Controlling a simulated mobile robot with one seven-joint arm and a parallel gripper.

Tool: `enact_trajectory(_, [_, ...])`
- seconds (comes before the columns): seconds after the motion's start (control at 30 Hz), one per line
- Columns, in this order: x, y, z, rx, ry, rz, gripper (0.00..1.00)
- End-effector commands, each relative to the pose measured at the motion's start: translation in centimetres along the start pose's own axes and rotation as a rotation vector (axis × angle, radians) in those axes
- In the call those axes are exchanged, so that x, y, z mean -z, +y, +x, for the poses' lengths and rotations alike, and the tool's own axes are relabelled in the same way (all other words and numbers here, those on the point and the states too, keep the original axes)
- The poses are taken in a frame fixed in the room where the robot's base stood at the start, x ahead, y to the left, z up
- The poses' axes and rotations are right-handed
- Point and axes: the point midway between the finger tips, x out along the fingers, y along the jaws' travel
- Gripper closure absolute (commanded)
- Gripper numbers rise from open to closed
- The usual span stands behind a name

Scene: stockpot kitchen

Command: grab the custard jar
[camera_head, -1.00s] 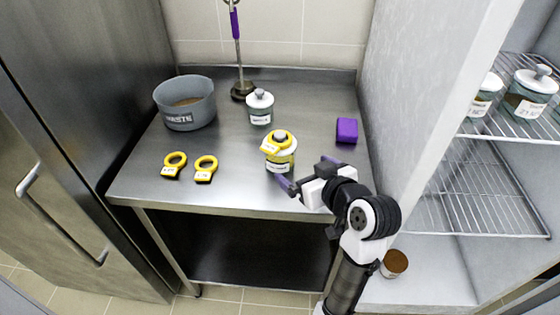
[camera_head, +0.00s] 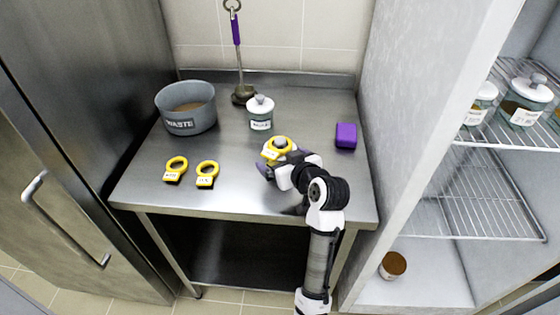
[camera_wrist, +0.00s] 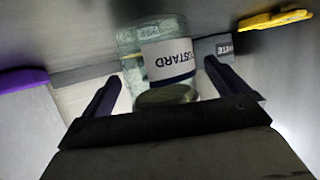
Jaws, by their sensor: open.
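The custard jar is a clear glass jar (camera_wrist: 160,62) with a white label reading "(C)USTARD", seen upside down in the wrist view. In the head view its body is mostly hidden behind my gripper. My gripper (camera_head: 280,166) is open at the jar. In the wrist view its two dark fingers (camera_wrist: 163,72) stand one on each side of the jar's body. I cannot tell whether either finger touches the glass.
A second lidded jar (camera_head: 260,114) stands behind. A grey WASTE tub (camera_head: 187,108), a purple block (camera_head: 346,136) and a ladle (camera_head: 241,93) are also on the steel table (camera_head: 235,205). A wall bounds the right side.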

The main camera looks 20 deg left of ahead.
Motion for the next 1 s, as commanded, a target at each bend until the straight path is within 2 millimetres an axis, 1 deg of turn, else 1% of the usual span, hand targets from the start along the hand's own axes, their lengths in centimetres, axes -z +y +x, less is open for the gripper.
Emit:
enact_trajectory(0.13, [-0.02, 0.01, 0.01, 0.000, 0.001, 0.000, 0.02])
enact_trajectory(0.17, [-0.02, 0.01, 0.00, 0.000, 0.001, 0.000, 0.03])
enact_trajectory(0.87, [-0.01, 0.02, -0.04, -0.001, 0.001, 0.000, 0.95])
enact_trajectory(1.0, [0.14, 0.02, -0.09, -0.001, 0.004, -0.001, 0.96])
